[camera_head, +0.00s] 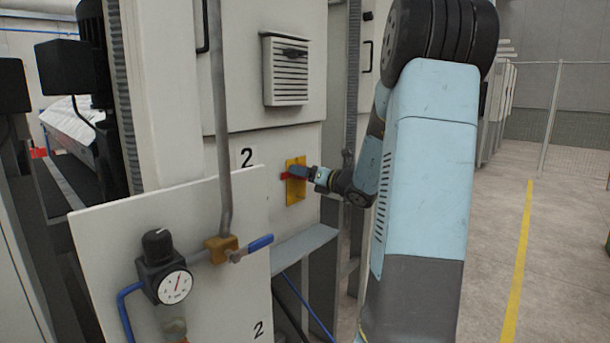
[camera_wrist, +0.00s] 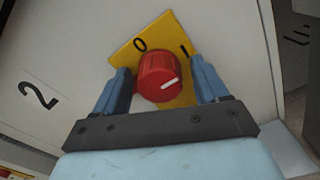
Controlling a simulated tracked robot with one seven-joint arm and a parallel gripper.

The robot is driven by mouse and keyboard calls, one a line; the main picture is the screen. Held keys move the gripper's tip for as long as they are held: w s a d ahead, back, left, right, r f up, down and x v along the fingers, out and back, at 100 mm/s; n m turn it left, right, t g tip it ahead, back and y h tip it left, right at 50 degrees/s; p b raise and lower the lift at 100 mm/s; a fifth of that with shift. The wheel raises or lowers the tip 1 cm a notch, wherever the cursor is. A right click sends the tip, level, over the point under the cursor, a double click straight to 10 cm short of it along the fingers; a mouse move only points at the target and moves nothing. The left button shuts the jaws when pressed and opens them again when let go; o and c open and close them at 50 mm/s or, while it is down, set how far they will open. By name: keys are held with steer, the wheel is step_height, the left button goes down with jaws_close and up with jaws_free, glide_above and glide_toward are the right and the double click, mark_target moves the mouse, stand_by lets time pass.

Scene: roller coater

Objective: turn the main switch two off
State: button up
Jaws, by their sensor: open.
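The main switch two is a red rotary knob (camera_wrist: 160,77) on a yellow plate (camera_wrist: 172,28), fixed to a pale cabinet panel beside a black "2". The plate carries the marks "0" and "I". In the wrist view the white line on the knob lies slanted, its right end higher, on the side below the "I". My gripper (camera_wrist: 163,86) is open, with one blue finger on each side of the knob. I cannot tell whether the fingers touch it. In the head view the yellow plate (camera_head: 297,181) shows, with my gripper (camera_head: 291,174) in front of it and the knob partly hidden.
A panel with a pressure gauge (camera_head: 174,287) and a blue-handled valve (camera_head: 250,247) stands at the lower left, nearer me. A grey vertical pipe (camera_head: 221,120) runs left of the switch. A vent (camera_head: 286,70) sits above it. Open floor lies at the right.

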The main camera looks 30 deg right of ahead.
steer(key=shift+c, duration=0.3)
steer(key=c, duration=1)
steer(key=n, duration=0.4)
steer(key=shift+n, duration=0.3)
steer(key=n, duration=0.9)
steer(key=shift+a+n, duration=0.1)
steer(key=shift+n, duration=0.3)
steer(key=shift+f+n, duration=0.15)
steer(key=shift+n, duration=1.65)
steer(key=shift+a, duration=0.1)
